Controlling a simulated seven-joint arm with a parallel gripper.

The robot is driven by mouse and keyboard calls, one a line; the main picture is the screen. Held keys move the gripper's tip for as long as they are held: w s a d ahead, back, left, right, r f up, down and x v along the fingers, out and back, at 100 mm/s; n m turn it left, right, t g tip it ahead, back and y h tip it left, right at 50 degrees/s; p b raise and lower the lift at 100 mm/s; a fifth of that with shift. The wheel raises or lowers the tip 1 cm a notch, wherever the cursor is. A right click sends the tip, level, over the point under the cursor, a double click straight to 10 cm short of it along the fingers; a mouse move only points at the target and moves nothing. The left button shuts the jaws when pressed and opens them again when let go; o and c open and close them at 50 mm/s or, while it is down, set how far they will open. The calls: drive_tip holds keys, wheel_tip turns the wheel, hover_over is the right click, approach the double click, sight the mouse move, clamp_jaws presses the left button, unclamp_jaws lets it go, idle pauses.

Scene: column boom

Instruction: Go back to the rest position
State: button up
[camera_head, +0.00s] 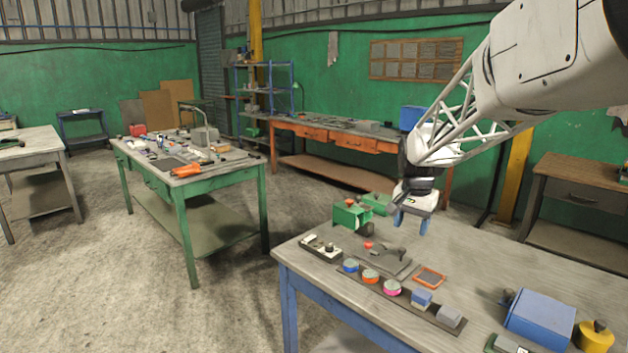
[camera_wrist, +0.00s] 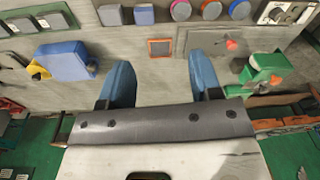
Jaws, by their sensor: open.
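My gripper (camera_head: 411,222) hangs above the worktable (camera_head: 480,245) with its blue fingers pointing down. In the wrist view the two blue fingers of my gripper (camera_wrist: 166,85) stand well apart with nothing between them. The gripper is open and empty. Below it on the table are a small orange-framed square (camera_head: 429,277) and a grey plate (camera_head: 388,262) with a dark tool and a red knob on it. The square also shows in the wrist view (camera_wrist: 159,48), just beyond the fingertips.
A dark strip (camera_head: 408,301) with several coloured round and square pieces lies along the table's front. A green machine (camera_head: 352,215) stands left of my gripper. A blue box (camera_head: 540,319) and a yellow container (camera_head: 593,338) stand at the right. The table's middle right is mostly bare.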

drive_tip(key=s+a+f+n, duration=0.1)
drive_tip(key=s+a+n, duration=0.1)
drive_tip(key=s, duration=1.7)
drive_tip(key=s+a+f+n+t, duration=0.1)
drive_tip(key=s+a+n, duration=0.2)
drive_tip(key=s, duration=1.7)
drive_tip(key=shift+a+n+t, duration=0.3)
drive_tip(key=shift+a+n, duration=0.05)
drive_tip(key=shift+n, duration=0.65)
